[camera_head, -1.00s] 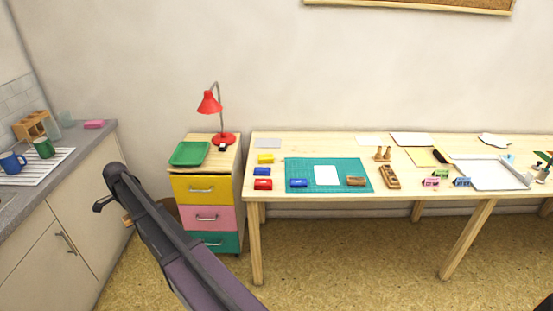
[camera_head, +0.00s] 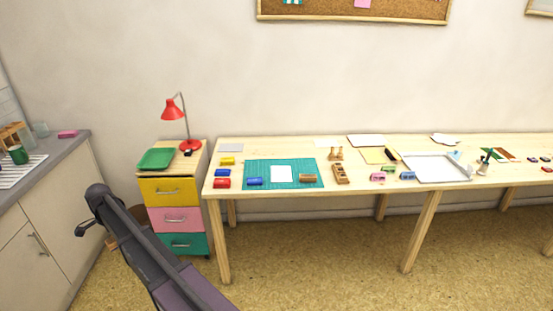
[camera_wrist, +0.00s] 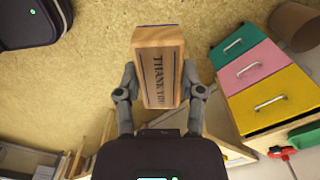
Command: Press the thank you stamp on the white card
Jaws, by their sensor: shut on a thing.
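A wooden block stamp (camera_wrist: 158,60) with "THANK YOU" printed on its side is in my gripper (camera_wrist: 160,82) in the wrist view. Both grey fingers are shut against its sides, and the stamp is held over the floor. In the head view my arm is folded at the lower left, away from the table. The white card (camera_head: 281,174) lies flat on the teal cutting mat (camera_head: 265,166) on the long table. A blue pad (camera_head: 255,181) lies on the mat left of the card, and a brown wooden block (camera_head: 308,178) lies to its right.
Red (camera_head: 222,183), blue (camera_head: 222,173) and yellow (camera_head: 228,161) pads line the left of the table (camera_head: 290,145). A wooden rack (camera_head: 341,173) stands right of the mat. A drawer unit (camera_head: 176,190) with a red lamp (camera_head: 174,110) stands at the table's left end.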

